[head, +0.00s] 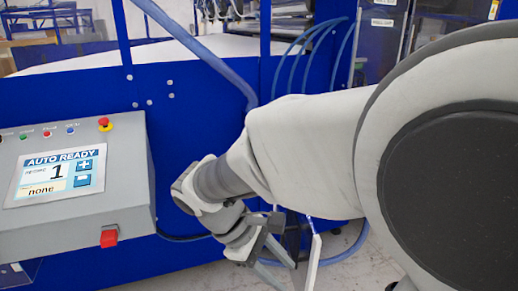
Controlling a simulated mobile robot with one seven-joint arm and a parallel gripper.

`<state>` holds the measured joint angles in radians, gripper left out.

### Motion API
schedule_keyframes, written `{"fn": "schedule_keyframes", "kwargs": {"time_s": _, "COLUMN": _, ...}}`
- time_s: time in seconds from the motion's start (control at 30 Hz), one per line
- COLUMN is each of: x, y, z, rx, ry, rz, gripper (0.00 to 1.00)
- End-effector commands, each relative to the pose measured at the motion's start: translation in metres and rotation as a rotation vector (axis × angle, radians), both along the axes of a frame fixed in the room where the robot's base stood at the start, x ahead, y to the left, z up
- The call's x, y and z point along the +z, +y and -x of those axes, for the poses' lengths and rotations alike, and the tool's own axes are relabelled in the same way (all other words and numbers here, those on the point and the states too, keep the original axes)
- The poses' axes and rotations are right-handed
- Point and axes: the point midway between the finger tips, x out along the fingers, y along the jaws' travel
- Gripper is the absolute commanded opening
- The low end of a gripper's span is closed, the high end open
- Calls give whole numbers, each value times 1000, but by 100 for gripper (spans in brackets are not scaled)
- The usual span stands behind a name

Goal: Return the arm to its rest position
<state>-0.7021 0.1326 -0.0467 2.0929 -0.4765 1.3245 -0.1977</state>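My arm reaches in from the right of the head view and bends down at the middle. My gripper (298,262) hangs at the lower middle, in front of the blue machine and above the floor. Its two fingers look spread apart, with nothing seen between them. The fingertips are partly cut off by the bottom edge of the picture. The gripper is right of the control box and apart from it.
A grey control box (130,207) stands at the left. Its screen (58,172) reads "AUTO READY" and 1. It has a red-yellow emergency button (105,124) and a red switch (109,238). A blue machine (190,100) with hoses fills the back. Grey floor (345,275) shows below.

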Motion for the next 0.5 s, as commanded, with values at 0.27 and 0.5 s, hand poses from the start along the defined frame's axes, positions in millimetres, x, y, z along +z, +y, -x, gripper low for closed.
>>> {"fn": "schedule_keyframes", "kwargs": {"time_s": 0.27, "x": 30, "y": -49, "z": 24, "rx": -328, "ry": -195, "rz": -308, "gripper": 47}}
{"fn": "schedule_keyframes", "kwargs": {"time_s": 0.5, "x": 52, "y": -78, "z": 46, "rx": -591, "ry": -409, "rz": -538, "gripper": 47}}
